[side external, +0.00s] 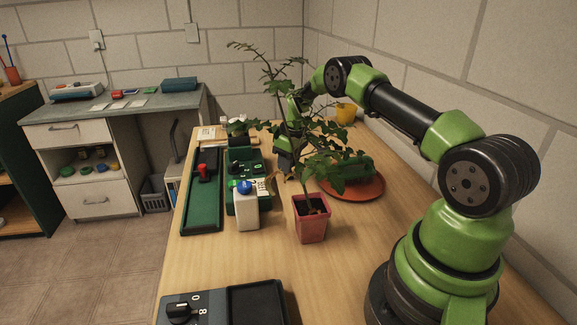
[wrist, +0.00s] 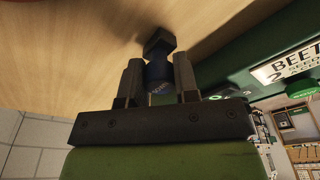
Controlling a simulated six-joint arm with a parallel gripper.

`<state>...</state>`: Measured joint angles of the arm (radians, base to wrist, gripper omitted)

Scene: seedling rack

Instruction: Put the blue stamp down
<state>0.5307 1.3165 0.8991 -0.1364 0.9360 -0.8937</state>
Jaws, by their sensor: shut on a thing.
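In the wrist view the fingers of my gripper (wrist: 157,66) are shut on the blue stamp (wrist: 158,73), one on each side of its handle. The stamp's dark block end points away from the gripper at the bare wooden table top, with a shadow close beside it. I cannot tell whether it touches the wood. In the side view leaves of a potted plant hide most of my gripper, and I cannot make out the stamp there.
The tall plant in a red pot (side external: 311,228) stands in front of my gripper. A white bottle (side external: 246,212) and green trays (side external: 203,210) are to its left, an orange-red saucer (side external: 368,192) to its right. A BEET sign (wrist: 290,66) is close by.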

